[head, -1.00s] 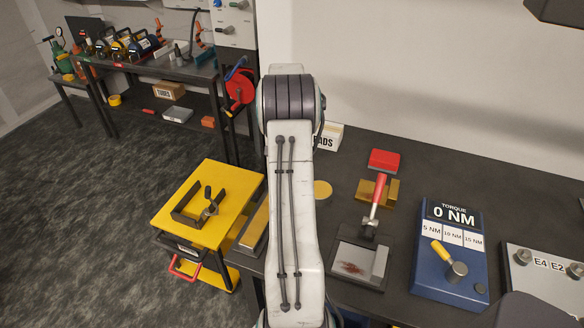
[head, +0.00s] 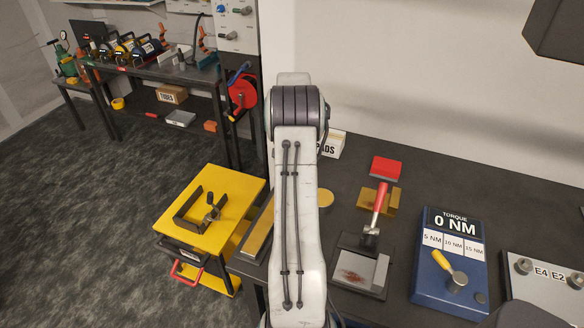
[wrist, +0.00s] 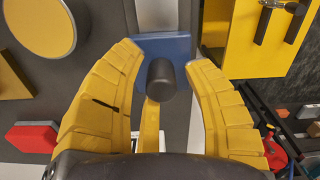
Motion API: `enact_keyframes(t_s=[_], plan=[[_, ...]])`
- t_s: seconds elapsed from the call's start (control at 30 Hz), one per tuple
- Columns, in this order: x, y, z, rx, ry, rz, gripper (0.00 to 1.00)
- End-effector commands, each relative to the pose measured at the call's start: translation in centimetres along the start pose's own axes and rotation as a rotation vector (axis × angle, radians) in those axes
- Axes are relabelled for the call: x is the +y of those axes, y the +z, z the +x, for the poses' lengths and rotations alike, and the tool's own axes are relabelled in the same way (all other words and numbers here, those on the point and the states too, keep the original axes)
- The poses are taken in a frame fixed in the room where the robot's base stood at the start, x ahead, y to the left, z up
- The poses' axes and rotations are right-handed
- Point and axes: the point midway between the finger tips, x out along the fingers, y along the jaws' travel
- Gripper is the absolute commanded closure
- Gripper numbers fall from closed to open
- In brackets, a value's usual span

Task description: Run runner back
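In the wrist view, a blue block (wrist: 165,47) carries an upright dark round knob (wrist: 161,80). I take this to be the runner, though no label on it can be read. A pale grey strip (wrist: 157,14) runs beyond the block, and a narrow yellow bar (wrist: 152,118) shows below the knob. My gripper (wrist: 165,60) is open, its two yellow fingers on either side of the knob with a small gap showing on each side. In the head view, my arm hides the gripper and the blue block.
A yellow cart (head: 232,206) with a black bracket stands left of the bench. On the dark bench (head: 490,190) are a brass disc (head: 325,198), a red block (head: 386,166), a red-handled tool (head: 379,205) and a blue torque box (head: 425,280). The yellow cart's top also shows in the wrist view (wrist: 240,45).

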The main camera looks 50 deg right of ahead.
Motion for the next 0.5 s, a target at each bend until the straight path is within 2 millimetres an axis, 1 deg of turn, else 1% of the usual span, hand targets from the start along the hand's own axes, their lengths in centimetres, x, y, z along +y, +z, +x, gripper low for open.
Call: enact_keyframes(t_s=[0.33,0.43,0.5], plan=[[-0.1,0.0,-0.4,0.002,0.0,-0.001,0.51],[-0.1,-0.1,-1.2,0.004,-0.001,-0.001,0.51],[-0.1,-0.1,-2.1,0.005,-0.001,-0.001,0.51]])
